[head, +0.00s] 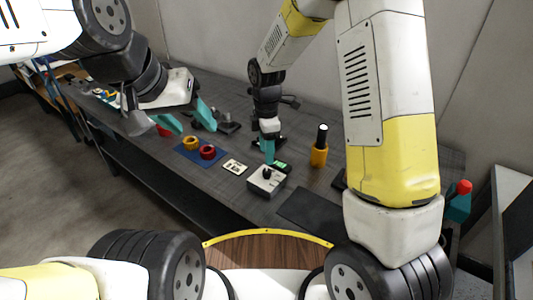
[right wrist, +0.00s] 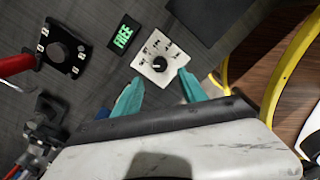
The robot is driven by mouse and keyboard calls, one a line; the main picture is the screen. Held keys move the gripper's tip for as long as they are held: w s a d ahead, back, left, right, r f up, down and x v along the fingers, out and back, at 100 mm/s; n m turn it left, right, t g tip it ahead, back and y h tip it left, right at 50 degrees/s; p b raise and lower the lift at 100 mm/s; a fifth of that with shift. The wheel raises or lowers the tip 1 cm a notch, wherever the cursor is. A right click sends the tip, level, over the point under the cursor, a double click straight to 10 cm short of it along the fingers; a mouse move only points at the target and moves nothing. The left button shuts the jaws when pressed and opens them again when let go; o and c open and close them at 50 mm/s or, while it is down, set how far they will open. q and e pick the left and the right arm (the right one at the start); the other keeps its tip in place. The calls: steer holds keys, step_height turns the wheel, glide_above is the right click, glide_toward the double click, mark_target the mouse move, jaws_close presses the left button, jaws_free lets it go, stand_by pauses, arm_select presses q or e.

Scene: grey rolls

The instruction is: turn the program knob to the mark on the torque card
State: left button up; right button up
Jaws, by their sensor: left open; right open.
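The program knob (head: 267,173) is a black dial on a pale box on the bench. In the right wrist view the knob (right wrist: 159,64) sits among dark printed marks; its exact setting is too small to read. The torque card (head: 235,167) is a small white card left of the box; its marks are too small to read. My right gripper (head: 269,157) is open above the knob. In the right wrist view its teal fingertips (right wrist: 159,82) are apart, with the knob showing between and beyond them. My left gripper (head: 185,118) is open and empty over the bench's left part.
A small display (right wrist: 123,36) reading FREE in green lies beside the box. A yellow roll (head: 190,143) and a red roll (head: 207,152) stand on a blue mat. A dark mat (head: 308,209) lies bare in front.

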mark_target(266, 171)
step_height(266, 171, down, 7)
steer(key=shift+f, duration=0.2)
stand_by(0.3)
jaws_close()
